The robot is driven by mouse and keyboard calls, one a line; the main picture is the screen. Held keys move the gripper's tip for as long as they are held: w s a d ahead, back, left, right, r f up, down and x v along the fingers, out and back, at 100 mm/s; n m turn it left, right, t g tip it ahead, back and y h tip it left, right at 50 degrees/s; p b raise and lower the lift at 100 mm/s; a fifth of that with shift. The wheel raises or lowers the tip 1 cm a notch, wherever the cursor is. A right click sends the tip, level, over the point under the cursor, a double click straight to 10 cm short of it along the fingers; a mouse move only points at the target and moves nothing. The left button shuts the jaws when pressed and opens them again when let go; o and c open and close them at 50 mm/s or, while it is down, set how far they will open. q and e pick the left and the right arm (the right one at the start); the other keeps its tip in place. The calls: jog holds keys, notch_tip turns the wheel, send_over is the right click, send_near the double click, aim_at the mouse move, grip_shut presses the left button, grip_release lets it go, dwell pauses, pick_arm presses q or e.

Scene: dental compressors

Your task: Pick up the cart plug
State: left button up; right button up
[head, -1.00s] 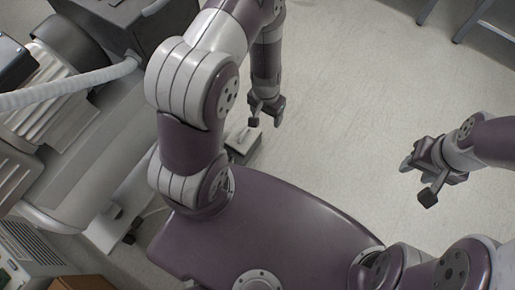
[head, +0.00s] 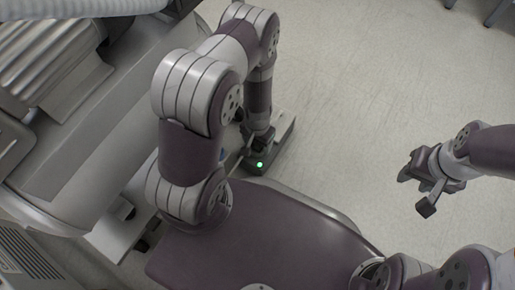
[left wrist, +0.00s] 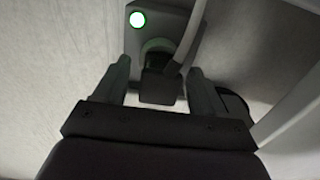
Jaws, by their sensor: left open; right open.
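The cart plug (left wrist: 160,86) is a dark block with a grey cable (left wrist: 192,42) running up from it in the left wrist view. It sits at a round, green-tinted socket on a grey box (left wrist: 172,14) with a lit green lamp (left wrist: 137,19). My left gripper (left wrist: 159,70) is open, with one finger on each side of the plug and gaps showing beside it. In the head view my left gripper (head: 257,141) is low over the box (head: 284,138), and the plug is hard to make out. My right gripper (head: 415,184) is open and empty, far to the right.
A large grey machine (head: 100,125) with a ribbed part and a thick pale hose (head: 85,12) fills the left side, close to my left arm. The pale floor (head: 350,90) is clear between my two grippers.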

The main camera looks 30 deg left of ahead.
pick_arm(q)
jog(key=shift+f, duration=0.25)
jog(key=c, duration=1.1)
